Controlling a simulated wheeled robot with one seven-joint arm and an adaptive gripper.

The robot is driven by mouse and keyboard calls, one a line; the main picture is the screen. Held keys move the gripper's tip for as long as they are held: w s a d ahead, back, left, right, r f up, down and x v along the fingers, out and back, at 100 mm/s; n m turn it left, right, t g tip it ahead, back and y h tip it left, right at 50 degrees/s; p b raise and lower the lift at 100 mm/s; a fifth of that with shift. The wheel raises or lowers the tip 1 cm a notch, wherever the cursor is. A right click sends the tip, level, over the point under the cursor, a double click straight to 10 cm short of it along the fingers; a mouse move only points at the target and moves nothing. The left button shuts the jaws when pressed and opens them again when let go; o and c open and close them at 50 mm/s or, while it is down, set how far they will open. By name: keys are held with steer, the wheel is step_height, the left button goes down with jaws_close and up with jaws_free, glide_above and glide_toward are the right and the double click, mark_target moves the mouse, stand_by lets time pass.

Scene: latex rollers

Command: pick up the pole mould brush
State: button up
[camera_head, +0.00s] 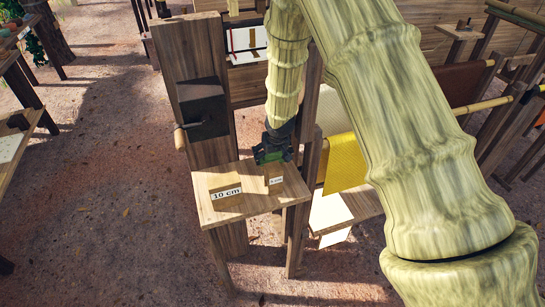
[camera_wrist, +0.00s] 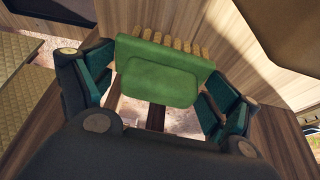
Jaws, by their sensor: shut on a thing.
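The brush (camera_wrist: 162,72), a green block with a row of tan bristle tufts along its far edge, sits between the dark green fingers of my gripper (camera_wrist: 157,86) in the wrist view. The fingers are shut on it from both sides. In the head view my gripper (camera_head: 272,148) points down at the back of a small wooden shelf (camera_head: 245,206), with a bit of green between its fingers. I cannot tell whether the brush touches the shelf. My arm hides part of the scene on the right.
A wooden block labelled "10 cm" (camera_head: 226,193) and a smaller labelled block (camera_head: 276,181) sit on the shelf. A wooden post with a dark box and crank (camera_head: 202,108) stands at the left. A yellow sheet (camera_head: 345,162) hangs to the right.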

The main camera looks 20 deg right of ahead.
mark_target(262, 160)
steer(key=shift+r, duration=0.2)
steer(key=shift+a+r+b, duration=0.1)
steer(key=shift+a+b, duration=0.15)
steer(key=shift+b, duration=0.1)
steer(key=a+b, duration=0.1)
steer(key=a, duration=0.2)
steer(key=shift+a, duration=0.3)
step_height(262, 160, up, 14)
steer(key=b, duration=0.2)
